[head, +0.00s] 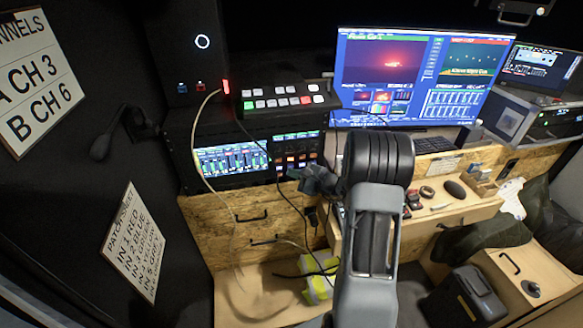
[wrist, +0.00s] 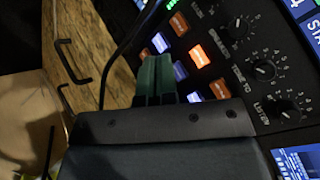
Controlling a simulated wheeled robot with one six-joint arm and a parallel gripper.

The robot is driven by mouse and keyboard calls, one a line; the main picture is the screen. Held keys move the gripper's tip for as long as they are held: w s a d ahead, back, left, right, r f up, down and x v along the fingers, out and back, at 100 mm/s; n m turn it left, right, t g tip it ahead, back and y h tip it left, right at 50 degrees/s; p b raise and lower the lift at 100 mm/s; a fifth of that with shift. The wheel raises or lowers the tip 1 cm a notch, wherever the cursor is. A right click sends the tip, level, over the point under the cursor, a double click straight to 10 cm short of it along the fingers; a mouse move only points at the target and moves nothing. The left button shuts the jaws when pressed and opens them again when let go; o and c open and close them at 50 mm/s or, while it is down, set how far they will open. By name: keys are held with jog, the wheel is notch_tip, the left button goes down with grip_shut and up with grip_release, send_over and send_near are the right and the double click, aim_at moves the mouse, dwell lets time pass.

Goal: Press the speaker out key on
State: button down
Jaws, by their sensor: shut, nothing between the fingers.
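A dark control panel (head: 311,140) carries rows of lit keys in the head view. In the wrist view several orange and bluish-white keys show, among them an orange key (wrist: 199,55) and a white key (wrist: 180,70). Lettering that looks like "SPEAKER" (wrist: 218,42) runs beside the keys, near the knobs. I cannot tell which key is speaker out, or its state. My gripper (wrist: 156,58) is shut and empty, its green fingers over the lower-left edge of the keys and hiding part of them. In the head view my gripper (head: 298,174) is just below the panel; contact is unclear.
Black knobs (wrist: 264,69) stand right of the keys. A level-meter screen (head: 231,160) is left of the panel and a switcher box (head: 286,100) above it. A cable (wrist: 122,55) hangs close by the fingers. Wooden drawers (head: 258,215) with black handles lie below.

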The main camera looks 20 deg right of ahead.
jog(key=shift+w, duration=0.15)
dwell(0.3)
jog(key=shift+w+d+b, duration=0.1)
jog(key=shift+w+b, duration=0.25)
jog(key=shift+b, duration=0.05)
jog(key=shift+w, duration=0.2)
dwell(0.5)
jog(key=shift+s+b, duration=0.15)
jog(key=shift+b, duration=0.15)
jog(key=shift+s, duration=0.55)
jog(key=s+a+b, duration=0.1)
jog(key=s, duration=0.5)
jog(key=shift+a, duration=0.2)
jog(key=shift+w, duration=0.1)
dwell(0.3)
